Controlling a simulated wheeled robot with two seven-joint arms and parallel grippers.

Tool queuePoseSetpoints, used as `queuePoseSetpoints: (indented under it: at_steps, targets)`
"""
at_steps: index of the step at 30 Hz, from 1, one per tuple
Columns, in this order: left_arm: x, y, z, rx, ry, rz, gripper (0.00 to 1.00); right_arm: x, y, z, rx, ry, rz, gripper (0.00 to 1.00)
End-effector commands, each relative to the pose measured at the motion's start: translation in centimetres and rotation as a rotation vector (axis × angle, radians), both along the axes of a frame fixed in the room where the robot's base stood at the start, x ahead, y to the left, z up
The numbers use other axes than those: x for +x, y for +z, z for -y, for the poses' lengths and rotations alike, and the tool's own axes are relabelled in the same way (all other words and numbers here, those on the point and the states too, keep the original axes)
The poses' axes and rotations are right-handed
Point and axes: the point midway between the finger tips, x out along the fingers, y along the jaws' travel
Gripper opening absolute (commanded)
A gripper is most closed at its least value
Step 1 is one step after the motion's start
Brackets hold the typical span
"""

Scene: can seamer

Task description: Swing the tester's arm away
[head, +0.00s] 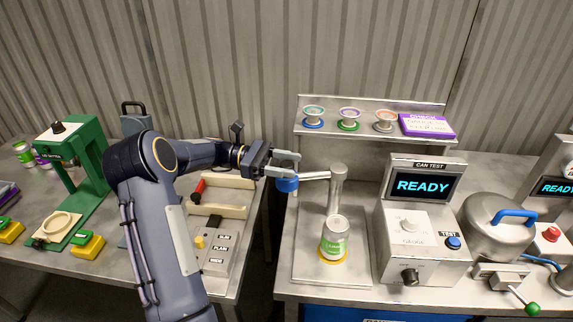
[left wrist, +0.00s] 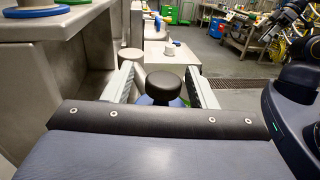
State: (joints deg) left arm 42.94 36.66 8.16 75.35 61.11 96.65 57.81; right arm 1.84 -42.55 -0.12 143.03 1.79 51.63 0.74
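The tester's arm (head: 315,176) is a metal bar on an upright post (head: 337,190), with a blue head (head: 287,185) at its end. It points left, past the tester's left edge and clear of the can (head: 335,238), which stands upright on a yellow ring in front of the post. My left gripper (head: 288,164) is at the blue head. In the left wrist view the black knob (left wrist: 163,86) on top of the head lies between my two open fingers (left wrist: 161,90), with gaps on both sides.
The test box (head: 424,220) reads READY and has a blue TEST button (head: 453,242). A left bench (head: 110,265) carries a green press (head: 85,170). A gap separates the benches.

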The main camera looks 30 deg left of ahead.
Motion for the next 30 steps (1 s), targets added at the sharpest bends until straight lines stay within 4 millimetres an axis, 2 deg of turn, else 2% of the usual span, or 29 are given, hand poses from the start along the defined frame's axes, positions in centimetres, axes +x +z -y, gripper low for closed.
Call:
queuePoseSetpoints:
  at_steps: [8, 11, 21, 25, 30]
  targets:
    - [-0.1, -0.1, -0.1, -0.002, -0.002, -0.002, 0.51, 0.0, -0.1, 0.0, 0.000, 0.000, 0.000, 0.36]
    - [-0.4, -0.2, -1.1, 0.000, 0.000, -0.001, 0.51, 0.0, -0.4, 0.0, 0.000, 0.000, 0.000, 0.36]
    - [-2.0, -0.2, -6.3, -0.001, 0.000, -0.001, 0.51, 0.0, -1.4, 0.0, 0.000, 0.000, 0.000, 0.36]
    - [-2.3, -0.1, -7.3, 0.000, -0.001, 0.000, 0.51, 0.0, -1.5, 0.0, 0.000, 0.000, 0.000, 0.36]
    - [-2.4, 0.0, -7.5, 0.000, -0.001, -0.001, 0.51, 0.0, -1.4, 0.0, 0.000, 0.000, 0.000, 0.36]
